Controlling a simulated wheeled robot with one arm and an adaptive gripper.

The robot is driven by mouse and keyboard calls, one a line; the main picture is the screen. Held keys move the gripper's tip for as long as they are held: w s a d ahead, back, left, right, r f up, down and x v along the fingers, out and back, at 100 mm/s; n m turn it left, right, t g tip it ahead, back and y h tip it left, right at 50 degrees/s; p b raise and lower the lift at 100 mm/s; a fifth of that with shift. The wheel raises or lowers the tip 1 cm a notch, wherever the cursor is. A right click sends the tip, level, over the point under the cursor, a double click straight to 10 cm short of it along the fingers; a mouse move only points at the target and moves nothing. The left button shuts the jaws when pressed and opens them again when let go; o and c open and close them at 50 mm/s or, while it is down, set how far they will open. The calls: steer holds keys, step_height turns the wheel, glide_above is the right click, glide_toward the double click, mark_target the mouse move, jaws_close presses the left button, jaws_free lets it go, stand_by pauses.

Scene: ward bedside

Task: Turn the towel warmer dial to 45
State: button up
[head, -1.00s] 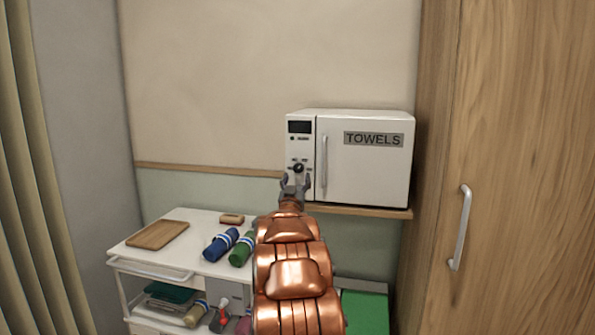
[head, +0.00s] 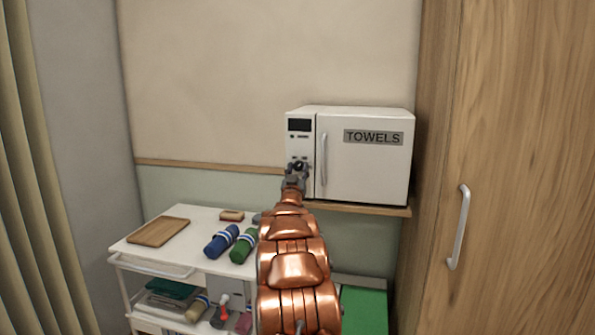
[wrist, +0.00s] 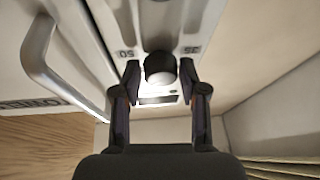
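The towel warmer (head: 365,170) is a white box with a "TOWELS" label on its closed door. Its dial (head: 299,165) is a small dark knob low on the left panel, under a dark display (head: 299,125). In the wrist view the dial (wrist: 160,68) shows a dark side and a pale face. My gripper (head: 297,171) is at the dial, partly covering it. In the wrist view the fingertips (wrist: 160,74) are on both sides of the dial, close in against it. Upside-down marks reading 50 and 35 show beside it; the dial's pointer cannot be read.
The warmer's vertical door handle (head: 323,160) is just right of the dial. The warmer stands on a wooden shelf (head: 370,208). Below left is a white cart (head: 190,250) with a wooden tray and rolled towels. A wooden cabinet (head: 520,140) is at the right.

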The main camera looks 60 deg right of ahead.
steer(key=c, duration=0.7)
steer(key=shift+f+n+b, duration=0.1)
steer(key=shift+n+b, duration=0.3)
steer(key=shift+b, duration=0.1)
steer(key=shift+n+t+b, duration=0.3)
steer(key=shift+t, duration=0.1)
steer(key=shift+n+y, duration=0.3)
steer(key=o, duration=1.2)
steer(key=shift+c, duration=0.2)
